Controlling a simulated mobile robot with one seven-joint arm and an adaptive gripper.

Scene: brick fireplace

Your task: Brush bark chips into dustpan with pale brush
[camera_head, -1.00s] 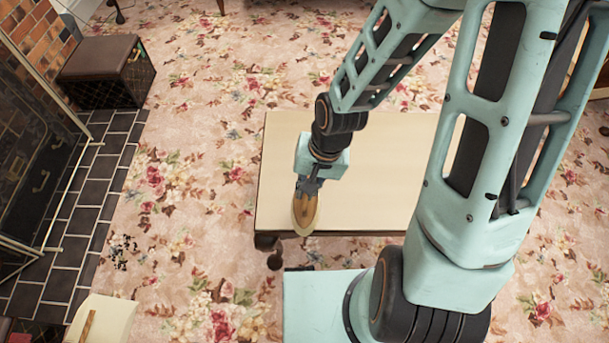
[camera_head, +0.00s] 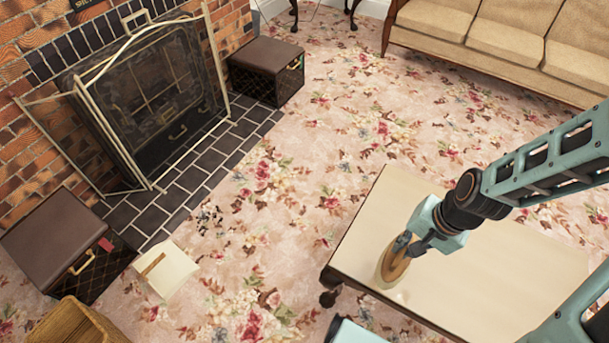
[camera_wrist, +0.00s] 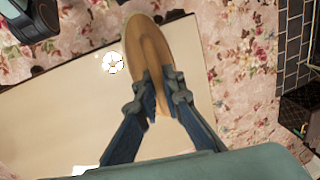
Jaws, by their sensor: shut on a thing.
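My gripper (camera_head: 404,243) is shut on a wooden brush (camera_head: 390,270) with a pale rim, above the near left edge of the low table. In the wrist view the fingers (camera_wrist: 160,88) close around the brush's narrow end, and its broad end (camera_wrist: 148,40) points away. Dark bark chips (camera_head: 208,219) lie scattered in a small patch on the flowered carpet, left of the table. A cream dustpan (camera_head: 176,275) with a brown bar across it lies on the floor just below the chips, apart from my gripper.
The cream-topped table (camera_head: 480,270) stands under my gripper. A brick fireplace with a screen (camera_head: 150,90) and dark tile hearth is at left. Carpet between is open.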

